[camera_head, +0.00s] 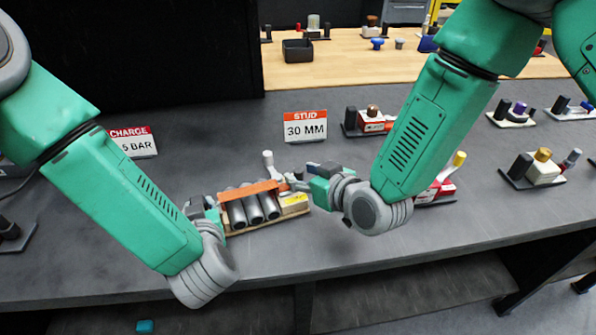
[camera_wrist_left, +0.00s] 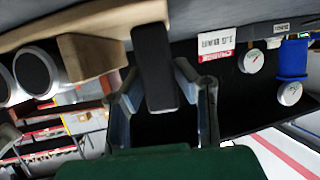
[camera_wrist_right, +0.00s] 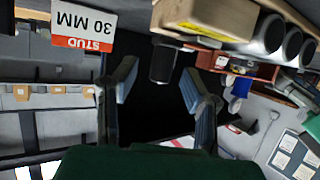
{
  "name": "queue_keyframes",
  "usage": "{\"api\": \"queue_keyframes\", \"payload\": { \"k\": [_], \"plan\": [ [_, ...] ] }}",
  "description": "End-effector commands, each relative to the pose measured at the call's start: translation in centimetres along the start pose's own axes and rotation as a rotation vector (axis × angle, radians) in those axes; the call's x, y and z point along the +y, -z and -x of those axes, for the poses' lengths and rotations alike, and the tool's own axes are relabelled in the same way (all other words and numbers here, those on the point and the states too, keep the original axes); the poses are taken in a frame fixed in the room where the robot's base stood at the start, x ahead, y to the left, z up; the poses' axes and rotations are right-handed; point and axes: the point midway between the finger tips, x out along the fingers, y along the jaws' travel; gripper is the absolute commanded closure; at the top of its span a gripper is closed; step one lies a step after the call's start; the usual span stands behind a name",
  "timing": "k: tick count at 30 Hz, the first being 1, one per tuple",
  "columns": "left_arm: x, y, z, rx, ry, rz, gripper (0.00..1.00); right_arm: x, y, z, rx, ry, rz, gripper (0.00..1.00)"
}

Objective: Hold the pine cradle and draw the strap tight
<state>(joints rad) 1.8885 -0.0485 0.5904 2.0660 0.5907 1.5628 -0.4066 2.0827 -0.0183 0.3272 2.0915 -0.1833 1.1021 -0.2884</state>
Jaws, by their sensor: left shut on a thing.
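The pine cradle (camera_head: 296,211) stands on the dark bench and holds several grey cylinders (camera_head: 254,209). An orange strap (camera_head: 247,190) lies across their tops. The cradle's wood also shows in the left wrist view (camera_wrist_left: 92,56). My left gripper (camera_head: 208,208) is at its left end; in the left wrist view its fingers are around a dark grip (camera_wrist_left: 155,75) at that end. My right gripper (camera_head: 303,182) is at the right end, near the strap's end. In the right wrist view its fingers are apart, with a dark grip (camera_wrist_right: 163,63) between them and gaps at both sides.
A "STUD 30 MM" sign (camera_head: 305,126) stands behind the cradle and a "CHARGE" sign (camera_head: 134,142) at the left. Small fixtures (camera_head: 370,121) stand at the right, one partly behind my right arm. A black bin (camera_head: 297,50) is on the wooden surface behind. The bench front is clear.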

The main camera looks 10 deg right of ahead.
Motion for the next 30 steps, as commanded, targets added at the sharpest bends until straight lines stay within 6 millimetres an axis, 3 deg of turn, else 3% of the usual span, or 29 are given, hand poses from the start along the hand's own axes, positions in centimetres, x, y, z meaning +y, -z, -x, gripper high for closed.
{"api": "queue_keyframes", "payload": {
  "k": [6, 14, 15, 18, 25, 30],
  "plan": [
    [0.0, 0.1, 0.0, 0.002, 0.000, 0.001, 1.00, 0.0, 0.0, -1.7, -0.001, -0.001, -0.001, 0.61],
    [0.0, 0.1, 0.0, 0.002, 0.000, 0.001, 1.00, 0.0, 0.0, -1.9, -0.001, -0.001, -0.001, 0.61],
    [0.0, 0.1, 0.0, 0.002, 0.000, 0.001, 1.00, 0.0, 0.0, -1.9, -0.001, -0.001, -0.001, 0.64],
    [0.0, 0.1, 0.0, 0.002, 0.000, 0.000, 1.00, 0.0, 0.0, -1.9, -0.001, -0.001, -0.001, 1.00],
    [0.0, 0.1, 0.0, 0.002, 0.001, 0.000, 1.00, 0.6, 0.0, -1.7, 0.000, -0.002, -0.001, 1.00],
    [-0.1, 0.1, 0.0, 0.002, 0.001, 0.001, 1.00, 3.8, -0.3, -1.0, 0.001, -0.007, -0.003, 1.00]
  ]
}}
